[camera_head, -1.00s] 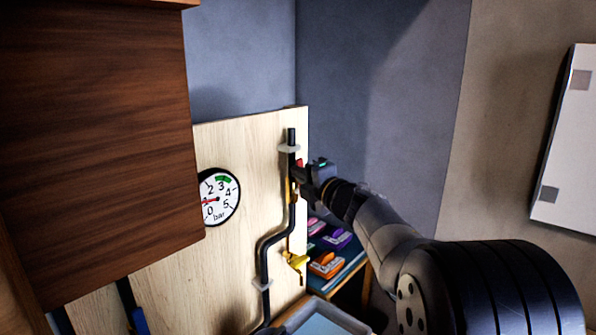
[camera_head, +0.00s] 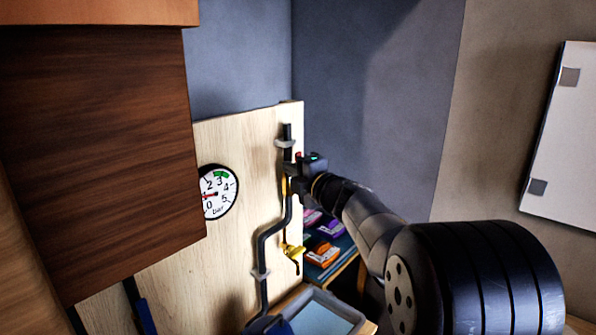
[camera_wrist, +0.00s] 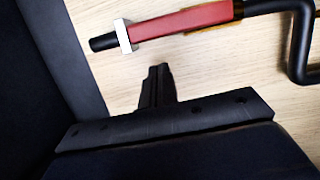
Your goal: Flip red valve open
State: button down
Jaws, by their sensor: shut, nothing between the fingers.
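The red valve lever (camera_wrist: 185,20) lies along the black pipe (camera_wrist: 267,7) in the wrist view, near a pale clamp (camera_wrist: 126,36). In the head view only a small red bit (camera_head: 299,155) shows just above my gripper (camera_head: 292,171); the rest of the lever is hidden. My gripper is shut and empty. In the wrist view its fingertips (camera_wrist: 158,72) stand just below the lever in the picture, with a gap of board between them. I cannot tell its depth from the board.
A pressure gauge (camera_head: 218,192) is on the wooden board (camera_head: 240,150), its red needle at the low end. A yellow tap (camera_head: 292,251) hangs below on the pipe. A brown cabinet (camera_head: 100,150) fills the left. A shelf with colourful boxes (camera_head: 322,254) and a grey basin (camera_head: 322,318) are below.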

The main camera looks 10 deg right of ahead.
jog(key=a+b+v, duration=0.1)
jog(key=v, duration=0.9)
jog(key=shift+s+b, duration=0.3)
jog(key=shift+s, duration=0.15)
jog(key=shift+a, duration=0.1)
jog(key=shift+w+a+p, duration=0.1)
jog(key=shift+w+p, duration=0.55)
jog(key=shift+w, duration=2.25)
jog(key=shift+w+a+p, duration=0.15)
jog(key=shift+w+p, duration=0.45)
jog(key=shift+w, duration=2.35)
jog(key=shift+r, duration=0.1)
